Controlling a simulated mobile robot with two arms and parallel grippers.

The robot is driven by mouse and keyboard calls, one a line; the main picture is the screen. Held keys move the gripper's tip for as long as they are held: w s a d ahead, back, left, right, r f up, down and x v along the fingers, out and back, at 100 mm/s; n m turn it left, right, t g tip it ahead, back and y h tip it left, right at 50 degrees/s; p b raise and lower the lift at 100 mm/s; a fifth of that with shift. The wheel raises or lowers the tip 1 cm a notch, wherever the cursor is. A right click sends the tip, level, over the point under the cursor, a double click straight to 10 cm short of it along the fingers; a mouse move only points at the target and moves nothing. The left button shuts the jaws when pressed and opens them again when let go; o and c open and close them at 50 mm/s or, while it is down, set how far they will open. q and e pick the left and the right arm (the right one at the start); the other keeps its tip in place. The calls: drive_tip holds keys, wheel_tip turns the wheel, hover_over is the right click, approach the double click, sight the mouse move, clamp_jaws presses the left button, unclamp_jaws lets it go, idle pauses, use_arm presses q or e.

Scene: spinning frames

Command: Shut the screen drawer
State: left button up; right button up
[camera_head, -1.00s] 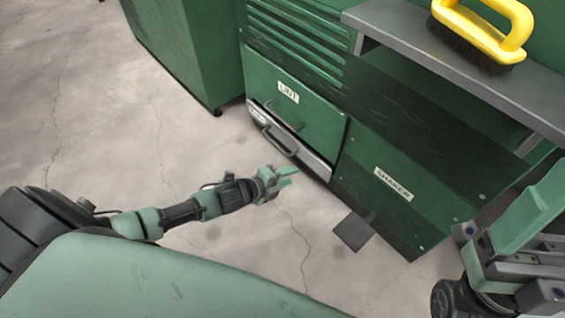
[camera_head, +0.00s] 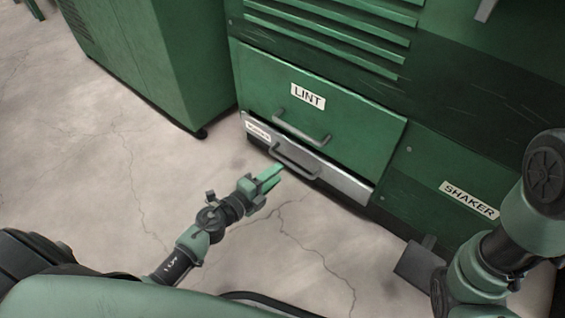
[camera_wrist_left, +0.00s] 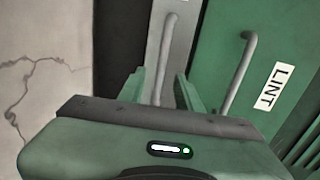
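The silver-fronted drawer (camera_head: 335,180) is the low one under the drawer labelled LINT (camera_head: 350,115). The small label at its left end is too blurred to read. Its front stands slightly forward of the green panel, with a dark strip above its left end. Its bar handle (camera_head: 295,158) faces me. My left gripper (camera_head: 268,178) is just in front of and below this handle, empty. In the left wrist view its two green fingers (camera_wrist_left: 158,92) are apart, with the drawer's handle (camera_wrist_left: 165,55) seen between them; I cannot tell whether they touch it.
A green panel labelled SHAKER (camera_head: 470,199) is to the right, with a dark foot pedal (camera_head: 418,266) sticking out at floor level. A separate green cabinet (camera_head: 165,60) stands at the left. The cracked concrete floor (camera_head: 100,170) is clear. My right arm shows at the right edge.

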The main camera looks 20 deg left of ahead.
sight(289, 163)
use_arm(q)
drive_tip(key=b+x, duration=0.1)
drive_tip(key=x, duration=0.5)
drive_tip(key=shift+w+d, duration=0.2)
drive_tip(key=shift+w, duration=0.1)
clamp_jaws()
idle(1.1)
